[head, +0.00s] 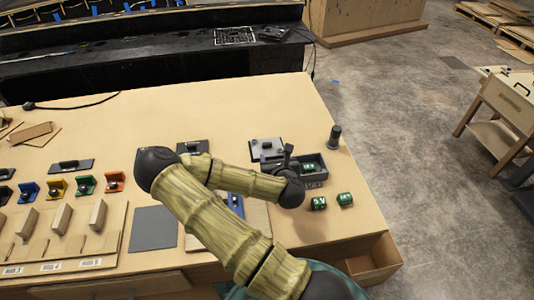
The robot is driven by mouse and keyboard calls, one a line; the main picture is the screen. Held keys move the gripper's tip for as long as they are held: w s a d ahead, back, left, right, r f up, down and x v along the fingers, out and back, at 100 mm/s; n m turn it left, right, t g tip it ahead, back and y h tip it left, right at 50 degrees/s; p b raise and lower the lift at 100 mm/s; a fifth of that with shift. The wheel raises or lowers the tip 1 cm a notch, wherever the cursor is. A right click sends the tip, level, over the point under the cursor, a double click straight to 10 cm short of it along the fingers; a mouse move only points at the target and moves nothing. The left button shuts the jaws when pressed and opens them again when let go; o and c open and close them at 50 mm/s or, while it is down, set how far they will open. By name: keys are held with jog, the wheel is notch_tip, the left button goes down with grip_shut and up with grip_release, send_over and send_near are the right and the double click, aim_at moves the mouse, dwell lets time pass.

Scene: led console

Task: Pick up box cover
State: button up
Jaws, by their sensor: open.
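A light grey plate with a dark knob or handle on top (264,148), which looks like the box cover, lies flat on the table. A dark open box (315,176) sits just to its right, with a green piece inside. My gripper (281,160) is black and hangs over the gap between the cover's front right part and the box's left side. Its fingers are small in the head view, and I see nothing held between them. My arm hides part of the cover's near side and the box's left end.
Two green cubes (319,203) (345,199) lie in front of the box. A dark cylinder (334,137) stands behind it. Other dark plates with handles (192,147), coloured brackets (87,184) and wooden blocks fill the left. Bare table (230,105) lies behind the cover.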

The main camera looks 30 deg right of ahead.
jog(key=shift+w+d+f+b, duration=0.1)
jog(key=shift+w+f+b, duration=0.2)
jog(key=shift+b, duration=0.5)
jog(key=p, duration=0.2)
send_near(267, 144)
jog(key=shift+d+x, duration=0.25)
jog(key=shift+x, duration=1)
jog(key=shift+w, duration=0.15)
jog(key=p+x, duration=0.1)
jog(key=x, duration=0.3)
jog(key=shift+a+p, duration=0.2)
jog(key=shift+p, duration=0.2)
jog(key=shift+w+d+f, duration=0.15)
jog(key=shift+w+f, duration=0.15)
jog(key=shift+w, duration=0.2)
